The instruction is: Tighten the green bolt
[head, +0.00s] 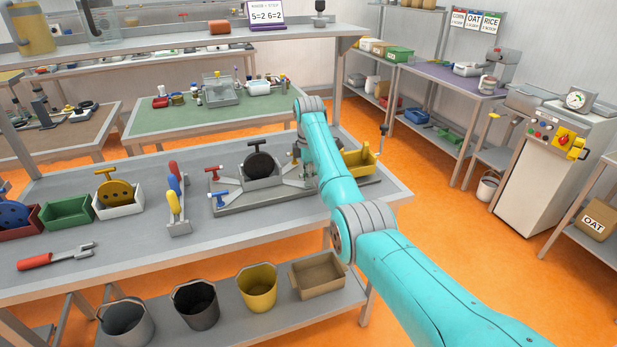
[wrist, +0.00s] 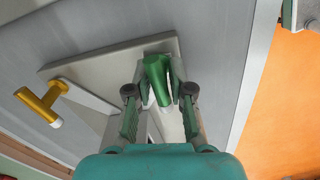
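The green bolt (wrist: 156,78) has a thick green handle and shows in the wrist view, between the two fingers of my gripper (wrist: 160,92). The fingers stand apart on either side of it, and I see no clear grip on it. Whether either finger touches it I cannot tell. The bolt is over the grey fixture plate (wrist: 103,66); its lower end is hidden by my gripper. In the head view my arm hides the green bolt, and the fixture (head: 240,207) shows on the bench beside my arm.
A yellow bolt (wrist: 40,104) stands at the left in the wrist view. A red bolt (head: 213,170) and a blue bolt (head: 220,198) are on the fixture's left side. A grey box with a black disc (head: 260,164) is in the middle.

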